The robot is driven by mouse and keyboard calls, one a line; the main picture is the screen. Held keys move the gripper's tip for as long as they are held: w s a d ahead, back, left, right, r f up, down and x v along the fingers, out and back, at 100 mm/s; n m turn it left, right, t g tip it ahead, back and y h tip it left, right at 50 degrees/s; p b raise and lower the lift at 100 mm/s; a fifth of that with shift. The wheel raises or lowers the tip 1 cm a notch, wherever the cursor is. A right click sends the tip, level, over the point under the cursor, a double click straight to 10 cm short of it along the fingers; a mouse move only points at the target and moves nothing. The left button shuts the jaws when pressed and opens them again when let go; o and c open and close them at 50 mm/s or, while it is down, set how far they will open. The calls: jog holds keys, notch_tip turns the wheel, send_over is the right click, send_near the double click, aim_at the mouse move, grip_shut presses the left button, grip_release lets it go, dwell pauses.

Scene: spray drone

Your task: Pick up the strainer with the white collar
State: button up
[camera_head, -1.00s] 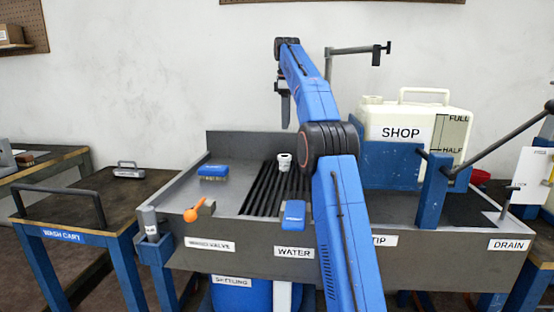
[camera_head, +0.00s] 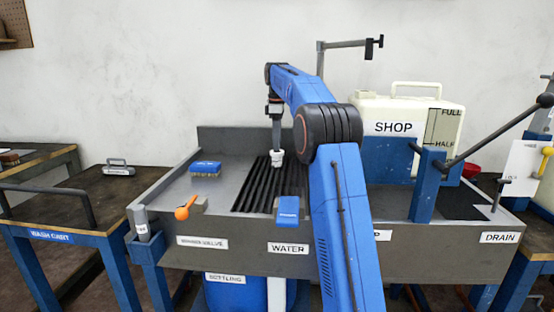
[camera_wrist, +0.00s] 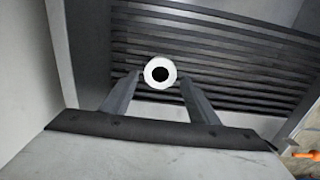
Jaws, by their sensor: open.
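The strainer with the white collar (camera_head: 277,158) stands on the dark slatted rack in the sink. In the wrist view its white ring with a dark centre (camera_wrist: 160,72) lies just past my fingertips, about midway between them. My gripper (camera_head: 276,143) points down, directly above or at the strainer in the head view. In the wrist view the two fingers of my gripper (camera_wrist: 159,77) are apart, one to each side of the collar's near edge. I cannot tell whether they touch it. The strainer's lower part is hidden.
The slatted rack (camera_head: 250,190) lies in the grey sink. A blue brush (camera_head: 205,169) and an orange valve handle (camera_head: 185,208) are to the left. A blue block (camera_head: 288,208) sits at the front rim. The SHOP jug (camera_head: 405,115) stands at the right.

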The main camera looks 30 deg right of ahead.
aim_at(277, 155)
jog(key=shift+f, duration=3.4)
jog(key=c, duration=0.9)
